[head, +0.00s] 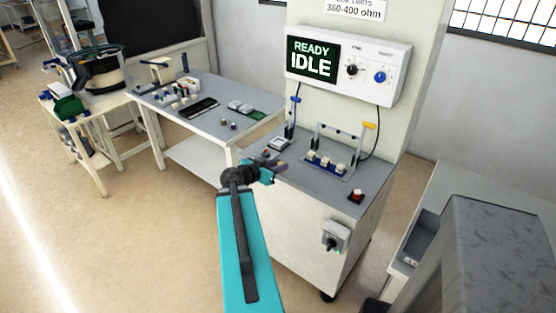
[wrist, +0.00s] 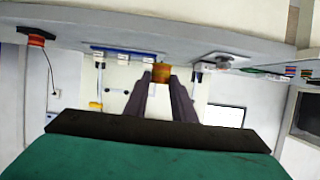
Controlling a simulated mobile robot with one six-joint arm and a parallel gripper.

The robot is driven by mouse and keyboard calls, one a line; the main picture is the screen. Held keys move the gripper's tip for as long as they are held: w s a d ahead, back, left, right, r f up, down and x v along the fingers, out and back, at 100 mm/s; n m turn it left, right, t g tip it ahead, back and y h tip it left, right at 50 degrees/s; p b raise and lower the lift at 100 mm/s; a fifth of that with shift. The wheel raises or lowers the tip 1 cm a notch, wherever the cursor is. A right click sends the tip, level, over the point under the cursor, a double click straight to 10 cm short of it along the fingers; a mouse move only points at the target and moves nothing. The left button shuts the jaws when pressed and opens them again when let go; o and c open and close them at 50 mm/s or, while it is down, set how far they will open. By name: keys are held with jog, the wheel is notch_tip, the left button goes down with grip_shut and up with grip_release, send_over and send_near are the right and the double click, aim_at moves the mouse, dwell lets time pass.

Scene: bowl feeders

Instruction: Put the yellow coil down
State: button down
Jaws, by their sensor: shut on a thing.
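The yellow coil (wrist: 161,73) shows orange-yellow with a brownish end in the wrist view. It sits between the two fingertips of my gripper (wrist: 160,80), which is shut on it. In the head view my gripper (head: 277,168) is over the left front part of the grey top of the test cabinet (head: 330,193). The coil is too small there to make out clearly. The wrist view appears upside down, with the cabinet top along its upper part. I cannot tell whether the coil touches a surface.
A small grey device (head: 279,144) lies behind my gripper. The display (head: 312,59) reads READY IDLE. Small coils (head: 228,125) stand on the left table (head: 206,122).

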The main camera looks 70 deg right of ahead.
jog(key=shift+s+a+r+p, duration=0.15)
jog(key=shift+a+p, duration=0.55)
jog(key=shift+p, duration=1.9)
jog(key=shift+f+b, duration=0.85)
jog(key=shift+f, duration=0.1)
